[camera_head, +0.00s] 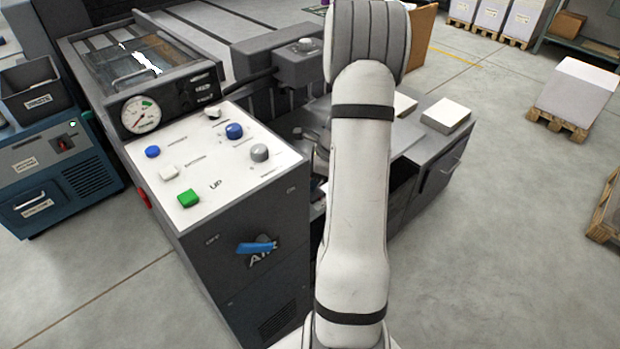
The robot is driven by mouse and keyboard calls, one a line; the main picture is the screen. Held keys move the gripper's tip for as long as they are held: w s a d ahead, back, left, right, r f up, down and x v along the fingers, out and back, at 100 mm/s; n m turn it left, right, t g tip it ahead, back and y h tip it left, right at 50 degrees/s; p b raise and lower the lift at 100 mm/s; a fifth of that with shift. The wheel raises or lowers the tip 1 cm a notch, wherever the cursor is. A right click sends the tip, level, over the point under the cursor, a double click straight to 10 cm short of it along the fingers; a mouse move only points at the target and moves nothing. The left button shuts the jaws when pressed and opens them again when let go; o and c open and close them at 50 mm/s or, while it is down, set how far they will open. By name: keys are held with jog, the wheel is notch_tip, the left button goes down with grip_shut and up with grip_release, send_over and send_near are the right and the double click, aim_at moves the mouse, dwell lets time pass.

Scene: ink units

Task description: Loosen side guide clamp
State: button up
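A control panel (205,160) with coloured buttons, a pressure gauge (141,114) and a blue air lever (256,248) stand left of my arm. A grey side table (425,150) is at right. Pallets with stacks (572,95) stand on the open floor.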

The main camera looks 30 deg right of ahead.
jog(key=c, duration=1)
jog(key=shift+r+n, duration=0.1)
jog(key=shift+n, duration=0.2)
jog(key=n+g+p, duration=0.1)
jog(key=n, duration=0.2)
jog(key=shift+w+y+p, duration=0.1)
jog(key=shift+y+p, duration=0.3)
jog(key=n+g+p, duration=0.1)
jog(key=n+g, duration=0.1)
jog(key=n, duration=0.3)
jog(key=shift+w+p, duration=0.15)
jog(key=shift+p, duration=0.2)
jog(key=n+g, duration=0.2)
jog(key=n, duration=0.2)
jog(key=shift+w+n+p, duration=0.1)
jog(key=shift+n+p, duration=0.3)
jog(key=n, duration=0.2)
jog(key=n+g+h, duration=0.1)
jog(key=n, duration=0.1)
jog(key=shift+h, duration=0.3)
jog(key=shift+n, duration=0.4)
